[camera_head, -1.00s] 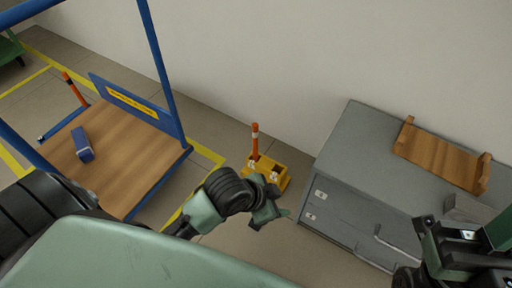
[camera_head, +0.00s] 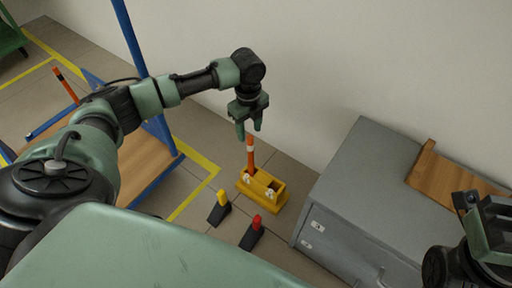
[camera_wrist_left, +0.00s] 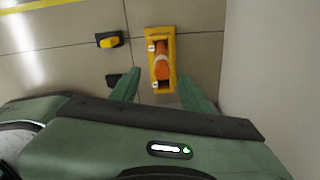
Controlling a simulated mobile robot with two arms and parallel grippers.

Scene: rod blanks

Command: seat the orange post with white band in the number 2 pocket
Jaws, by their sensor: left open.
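The orange post with white band (camera_head: 251,160) stands upright in the left pocket of a yellow two-pocket block (camera_head: 262,201) on the floor. The block's right pocket looks empty. The number tags on the block are too small to read. My left gripper (camera_head: 250,130) is open, pointing down just above the post's top. In the left wrist view the post (camera_wrist_left: 161,67) shows end-on in the block (camera_wrist_left: 161,34), between the open fingers (camera_wrist_left: 158,88) and a little beyond them. My right gripper (camera_head: 490,222) is at the right edge; its jaws are unclear.
A yellow-topped dark wedge (camera_head: 220,208) and a red-topped one (camera_head: 252,234) stand on the floor before the block. A grey cabinet (camera_head: 350,185) with a wooden tray (camera_head: 445,180) is at right. A cart with blue posts (camera_head: 140,50) is at left. The wall rises behind.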

